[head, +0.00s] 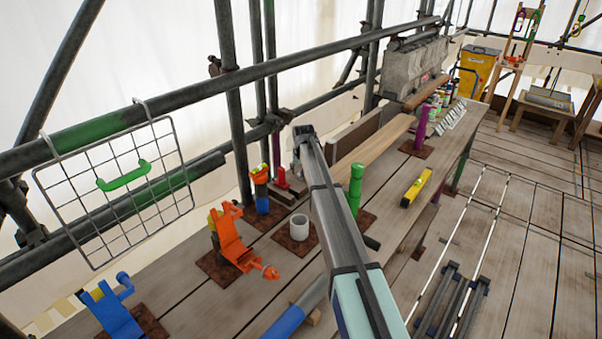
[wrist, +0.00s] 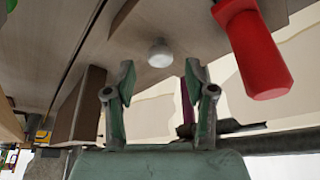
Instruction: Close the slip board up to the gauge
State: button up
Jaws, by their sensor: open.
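My gripper (wrist: 160,85) is open in the wrist view, with two green-grey fingers apart and nothing between them. A pale round knob (wrist: 160,53) on a grey-brown wooden surface (wrist: 190,25) shows beyond the fingertips. A brown board (wrist: 82,105) stands edge-on left of the fingers. In the head view, a grey-brown upright board (head: 352,132) stands behind a long pale plank (head: 375,145) on the bench. I cannot tell for certain which piece is the slip board or which is the gauge. My arm hides part of the bench in the head view.
A red handle (wrist: 255,55) hangs close right of the fingers. The bench holds an orange clamp (head: 235,245), a white cup (head: 299,228), a green post (head: 355,185) and a yellow level (head: 416,188). A scaffold rail (head: 270,70) crosses behind.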

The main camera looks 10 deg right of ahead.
jog(key=v, duration=0.9)
jog(key=shift+s+r, duration=0.15)
jog(key=shift+r, duration=0.15)
